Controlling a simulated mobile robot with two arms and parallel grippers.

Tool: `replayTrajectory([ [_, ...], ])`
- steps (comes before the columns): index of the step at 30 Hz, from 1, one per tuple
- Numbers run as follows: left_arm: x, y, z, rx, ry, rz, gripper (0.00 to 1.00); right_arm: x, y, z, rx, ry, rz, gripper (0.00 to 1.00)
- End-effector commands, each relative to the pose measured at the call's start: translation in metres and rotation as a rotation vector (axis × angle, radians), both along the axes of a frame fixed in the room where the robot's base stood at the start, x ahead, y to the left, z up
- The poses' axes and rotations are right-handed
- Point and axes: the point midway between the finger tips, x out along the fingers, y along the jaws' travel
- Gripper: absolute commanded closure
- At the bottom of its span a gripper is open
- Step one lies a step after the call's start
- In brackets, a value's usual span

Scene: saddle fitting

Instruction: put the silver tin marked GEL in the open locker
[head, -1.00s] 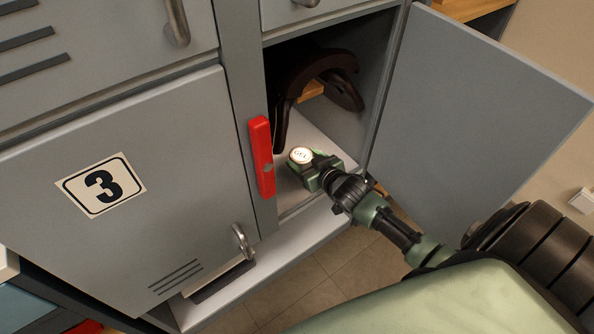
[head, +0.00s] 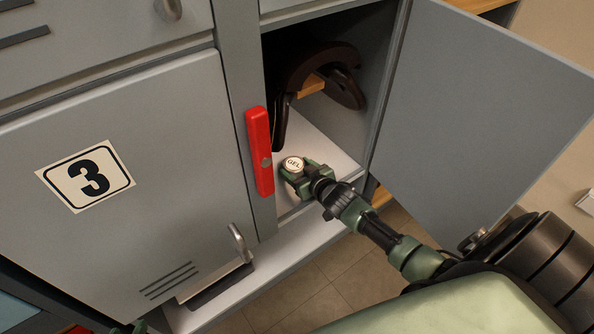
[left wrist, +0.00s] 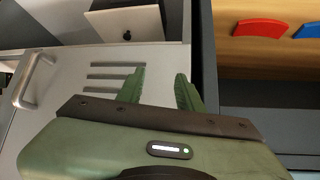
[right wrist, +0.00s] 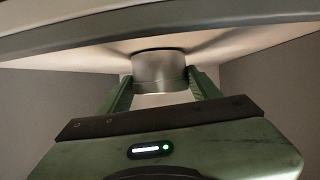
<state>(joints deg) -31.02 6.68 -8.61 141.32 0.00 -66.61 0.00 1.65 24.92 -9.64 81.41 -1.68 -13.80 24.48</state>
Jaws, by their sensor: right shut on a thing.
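The silver tin marked GEL (head: 293,163) has a white lid and sits between the fingers of my right gripper (head: 296,174), just inside the open locker's front opening. In the right wrist view the tin (right wrist: 159,70) is held between both fingers of the right gripper (right wrist: 160,84), near a pale surface; I cannot tell if they touch. The open locker (head: 329,141) has a pale floor and a dark saddle-like arch inside. My left gripper (left wrist: 160,86) is open and empty in front of a grey vented door in the left wrist view.
The locker's door (head: 470,130) stands open on the right. A red bar (head: 259,150) is on the post left of the opening. The dark arch (head: 310,65) fills the back; the floor in front is clear. The closed door marked 3 (head: 120,190) is left.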

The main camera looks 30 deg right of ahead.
Motion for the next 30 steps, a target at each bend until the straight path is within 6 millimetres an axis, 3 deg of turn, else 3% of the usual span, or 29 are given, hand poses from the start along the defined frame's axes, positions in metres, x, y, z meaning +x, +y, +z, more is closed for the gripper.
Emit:
replayTrajectory([
  [14,0.0061,-0.0022,0.004,-0.007,-0.034,-0.003,0.64,0.0009,0.0001,-0.0019,0.001,-0.002,0.0,0.86],
  [15,0.0069,-0.0023,0.0049,-0.008,-0.038,-0.003,0.64,0.0005,0.0,-0.0026,0.001,0.0,0.0,0.31],
  [17,0.0069,-0.0023,0.005,-0.008,-0.038,-0.003,0.64,0.0004,0.0,-0.0024,0.001,0.0,0.0,0.15],
  [30,0.0023,-0.0011,0.0029,-0.003,-0.012,-0.001,0.64,-0.0009,0.0001,0.0011,0.0,0.0,0.0,0.15],
])
